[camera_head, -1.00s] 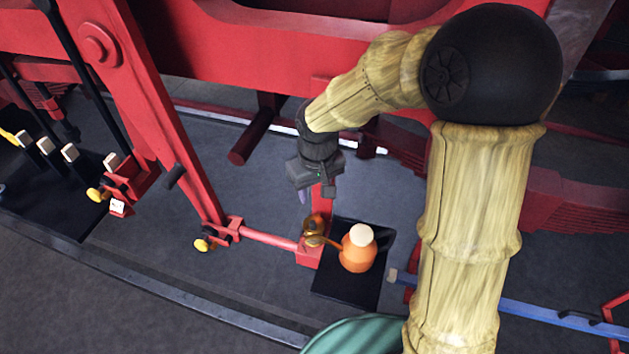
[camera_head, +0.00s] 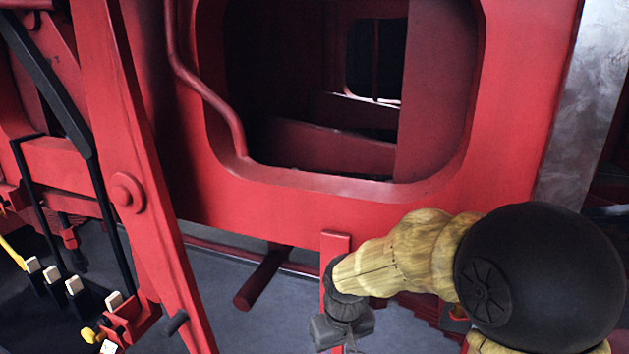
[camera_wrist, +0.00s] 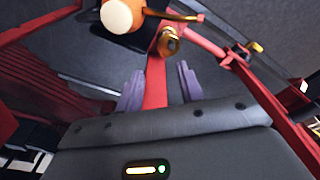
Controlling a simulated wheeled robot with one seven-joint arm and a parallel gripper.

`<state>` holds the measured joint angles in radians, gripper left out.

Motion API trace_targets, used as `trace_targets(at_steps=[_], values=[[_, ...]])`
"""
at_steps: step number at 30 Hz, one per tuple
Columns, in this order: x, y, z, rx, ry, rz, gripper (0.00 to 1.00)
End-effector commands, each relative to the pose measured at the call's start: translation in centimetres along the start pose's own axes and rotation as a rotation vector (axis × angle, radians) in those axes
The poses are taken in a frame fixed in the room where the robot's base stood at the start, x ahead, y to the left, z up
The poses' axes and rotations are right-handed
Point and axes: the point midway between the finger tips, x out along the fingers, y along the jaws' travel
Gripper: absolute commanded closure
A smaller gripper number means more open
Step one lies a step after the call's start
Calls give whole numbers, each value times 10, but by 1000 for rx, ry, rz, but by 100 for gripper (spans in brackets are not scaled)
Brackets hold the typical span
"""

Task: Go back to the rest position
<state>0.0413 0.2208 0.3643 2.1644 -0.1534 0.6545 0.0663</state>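In the head view only my wrist and the gripper's dark body show at the bottom edge; the fingers are out of the picture. In the wrist view an orange oil can with a cream top (camera_wrist: 122,14) stands on a black mat beyond the fingers, apart from them. A brass fitting (camera_wrist: 168,42) on a red post is next to the can's spout.
A large red frame (camera_head: 300,205) with a big opening fills the head view. A slanted red bar (camera_head: 135,170) stands at the left. Several white-topped pegs (camera_head: 73,284) and a yellow knob (camera_head: 88,334) are at lower left. Grey floor (camera_head: 225,305) shows below the frame.

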Motion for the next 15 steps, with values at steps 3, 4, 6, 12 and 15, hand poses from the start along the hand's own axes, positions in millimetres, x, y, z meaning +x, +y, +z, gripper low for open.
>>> trace_targets(at_steps=[3,4,6,12,15], values=[[3,26,38,107,24,20,62],[4,33,49,139,33,24,62],[6,46,73,212,55,32,62],[9,66,115,349,103,42,62],[9,67,118,360,108,42,62]])
